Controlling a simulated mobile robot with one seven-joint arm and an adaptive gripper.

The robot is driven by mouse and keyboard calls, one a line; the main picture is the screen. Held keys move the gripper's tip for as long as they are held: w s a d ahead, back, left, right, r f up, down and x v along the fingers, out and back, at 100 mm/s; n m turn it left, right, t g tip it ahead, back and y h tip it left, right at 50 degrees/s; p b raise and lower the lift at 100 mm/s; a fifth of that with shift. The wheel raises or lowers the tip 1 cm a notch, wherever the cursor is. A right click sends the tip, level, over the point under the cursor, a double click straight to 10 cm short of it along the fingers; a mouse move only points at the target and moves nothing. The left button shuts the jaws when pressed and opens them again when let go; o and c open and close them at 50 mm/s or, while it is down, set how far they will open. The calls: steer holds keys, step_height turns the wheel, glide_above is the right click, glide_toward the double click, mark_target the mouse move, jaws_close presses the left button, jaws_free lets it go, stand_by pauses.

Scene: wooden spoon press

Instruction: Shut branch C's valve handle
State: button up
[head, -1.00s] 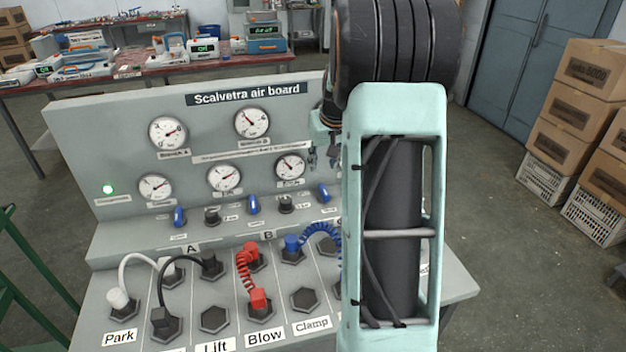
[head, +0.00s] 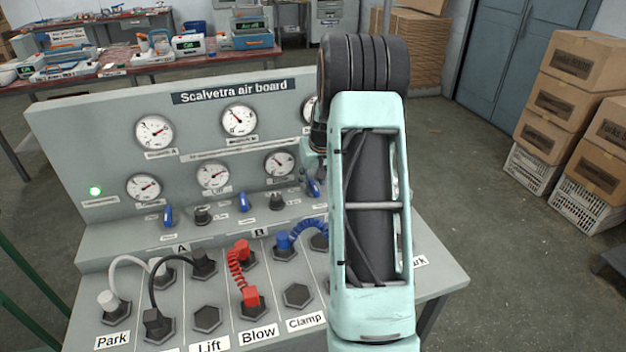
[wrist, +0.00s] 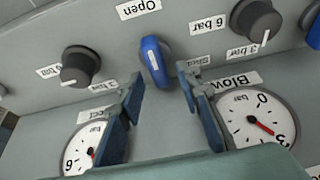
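Branch C's valve handle, the third blue handle (head: 313,188) along the board, is partly covered by my arm in the head view. In the wrist view, which is upside down, this blue handle (wrist: 155,61) points up towards the "Open" label; the "Shut" label lies to its right. My gripper (wrist: 160,82) is open, one finger on each side of the handle, with visible gaps. In the head view my gripper (head: 309,172) is mostly hidden behind my arm at the handle. I cannot tell how deep the fingertips reach.
Black regulator knobs (wrist: 81,67) (wrist: 256,21) flank the handle, and another blue handle (wrist: 314,34) shows at the right edge. The "Blow" gauge (wrist: 257,119) is close to the right finger. Coiled red (head: 238,268) and blue (head: 302,232) hoses rise from the lower panel.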

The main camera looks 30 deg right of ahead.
jaws_close()
stand_by(0.3)
steer(key=shift+m, duration=0.4)
steer(key=m+h, duration=0.1)
steer(key=m, duration=0.2)
steer(key=shift+m+g+h, duration=0.3)
steer(key=m+g+h, duration=0.1)
steer(key=m, duration=0.3)
steer(key=shift+d+m, duration=0.1)
steer(key=shift+m, duration=0.2)
steer(key=m, duration=0.1)
steer(key=m+g, duration=0.1)
steer(key=m, duration=0.1)
steer(key=m+g+p, duration=0.1)
steer(key=m, duration=0.1)
steer(key=shift+s+d+h, duration=0.15)
steer(key=shift+s+h, duration=0.1)
steer(key=shift+h, duration=0.15)
steer(key=shift+s+m+g+p, duration=0.15)
steer(key=shift+m+g, duration=0.3)
steer(key=shift+m, duration=0.55)
steer(key=shift+m+g+p, duration=0.2)
steer(key=shift+m+g, duration=0.25)
steer(key=shift+m, duration=0.55)
